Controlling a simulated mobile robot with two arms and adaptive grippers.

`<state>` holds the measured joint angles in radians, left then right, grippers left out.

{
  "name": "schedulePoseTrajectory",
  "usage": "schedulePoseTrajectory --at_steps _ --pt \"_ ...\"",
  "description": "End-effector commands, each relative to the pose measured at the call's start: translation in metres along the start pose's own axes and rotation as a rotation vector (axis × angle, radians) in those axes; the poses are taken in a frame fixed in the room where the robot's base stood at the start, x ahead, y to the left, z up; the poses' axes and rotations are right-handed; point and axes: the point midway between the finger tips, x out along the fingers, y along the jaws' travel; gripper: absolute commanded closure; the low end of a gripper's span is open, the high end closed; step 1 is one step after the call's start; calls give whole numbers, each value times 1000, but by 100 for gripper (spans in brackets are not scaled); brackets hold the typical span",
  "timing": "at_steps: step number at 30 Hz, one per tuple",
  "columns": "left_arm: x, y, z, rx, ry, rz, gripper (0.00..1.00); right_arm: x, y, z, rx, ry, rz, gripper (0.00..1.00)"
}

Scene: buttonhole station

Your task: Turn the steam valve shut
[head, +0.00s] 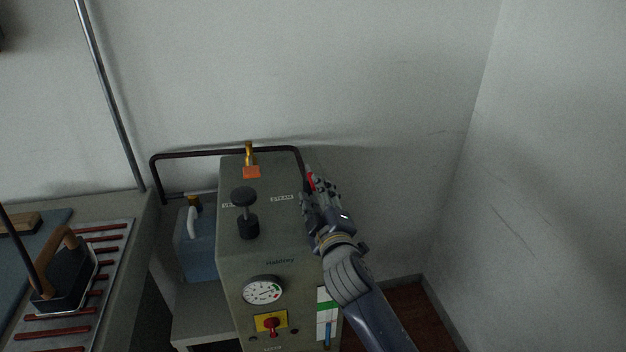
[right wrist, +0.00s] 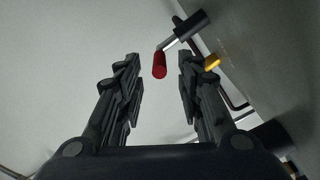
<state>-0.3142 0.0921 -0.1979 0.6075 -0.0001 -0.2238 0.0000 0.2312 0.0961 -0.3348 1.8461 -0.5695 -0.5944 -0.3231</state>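The steam valve has a red lever handle (head: 310,180) on the right side of the grey-green boiler (head: 285,240), near the "STEAM" label. In the right wrist view the red grip (right wrist: 160,65) hangs from a metal stem with a dark end piece. My right gripper (head: 314,194) is beside the boiler's right side, at the red handle, and hides much of the valve in the head view. In the right wrist view its fingers (right wrist: 159,60) are apart, with the red grip showing between the tips. No contact with either finger shows. My left gripper is not in view.
The boiler carries a black knob (head: 246,212), a brass fitting (head: 249,152), a gauge (head: 263,290) and a red switch (head: 271,326). A dark rail (head: 215,154) runs behind it. An iron (head: 65,279) stands at left. Open space lies right, before the wall.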

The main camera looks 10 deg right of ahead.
Motion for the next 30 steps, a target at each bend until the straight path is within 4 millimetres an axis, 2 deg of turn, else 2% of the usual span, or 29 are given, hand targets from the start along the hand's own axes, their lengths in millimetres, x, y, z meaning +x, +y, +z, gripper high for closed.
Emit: schedulePoseTrajectory --at_steps 6,12,23,27,30 --pt "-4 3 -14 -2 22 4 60 32 1 0 1 0 0 66" --pt "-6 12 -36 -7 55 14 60 47 0 0 2 1 0 66" --pt "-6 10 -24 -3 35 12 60 50 0 0 2 1 0 66" --pt "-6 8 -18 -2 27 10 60 50 0 0 2 1 0 98" --pt "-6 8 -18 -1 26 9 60 50 0 0 1 1 0 100"
